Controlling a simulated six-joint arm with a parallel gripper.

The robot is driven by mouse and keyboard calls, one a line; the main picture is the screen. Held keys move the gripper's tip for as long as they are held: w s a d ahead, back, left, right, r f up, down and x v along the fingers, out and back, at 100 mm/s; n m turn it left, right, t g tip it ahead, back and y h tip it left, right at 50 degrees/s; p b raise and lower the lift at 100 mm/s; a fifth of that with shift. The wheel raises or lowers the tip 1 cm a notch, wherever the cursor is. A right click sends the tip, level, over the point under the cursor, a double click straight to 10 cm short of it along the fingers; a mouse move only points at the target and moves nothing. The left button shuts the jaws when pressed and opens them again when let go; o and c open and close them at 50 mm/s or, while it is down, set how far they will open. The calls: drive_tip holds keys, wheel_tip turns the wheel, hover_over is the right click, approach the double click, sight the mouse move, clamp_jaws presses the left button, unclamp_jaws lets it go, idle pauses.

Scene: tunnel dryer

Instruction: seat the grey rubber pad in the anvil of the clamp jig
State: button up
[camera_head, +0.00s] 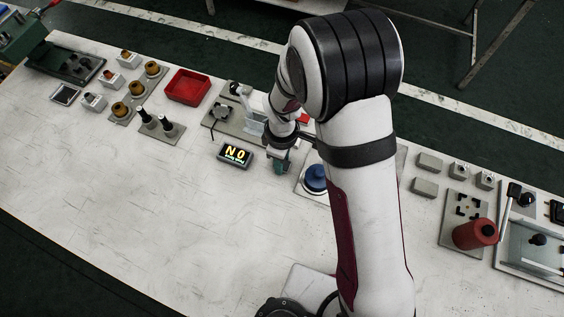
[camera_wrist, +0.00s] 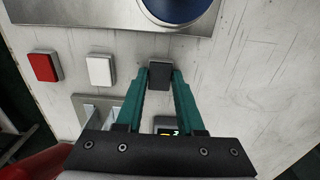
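A dark grey block, which looks like the rubber pad (camera_wrist: 160,75), sits between the two teal fingertips in the wrist view. My gripper (camera_wrist: 160,78) is closed against its two sides. In the head view my gripper (camera_head: 281,163) is low over the bench, between the display and the blue dome; the pad is too small to make out there. What looks like the clamp jig (camera_head: 222,125), a plate with a black-knobbed lever, stands behind and left of my gripper. My arm partly covers that area, and I cannot make out the anvil clearly. A grey slotted fixture (camera_wrist: 97,108) shows left of my fingers.
The lit display (camera_head: 235,154) is close left of my gripper, and the blue dome (camera_head: 315,178) on its plate is close right. Red (camera_wrist: 43,67) and white (camera_wrist: 100,69) blocks lie near. A red tray (camera_head: 188,87) stands farther left. The front bench is clear.

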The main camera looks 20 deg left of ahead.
clamp_jaws()
drive_tip(key=shift+r, duration=0.15)
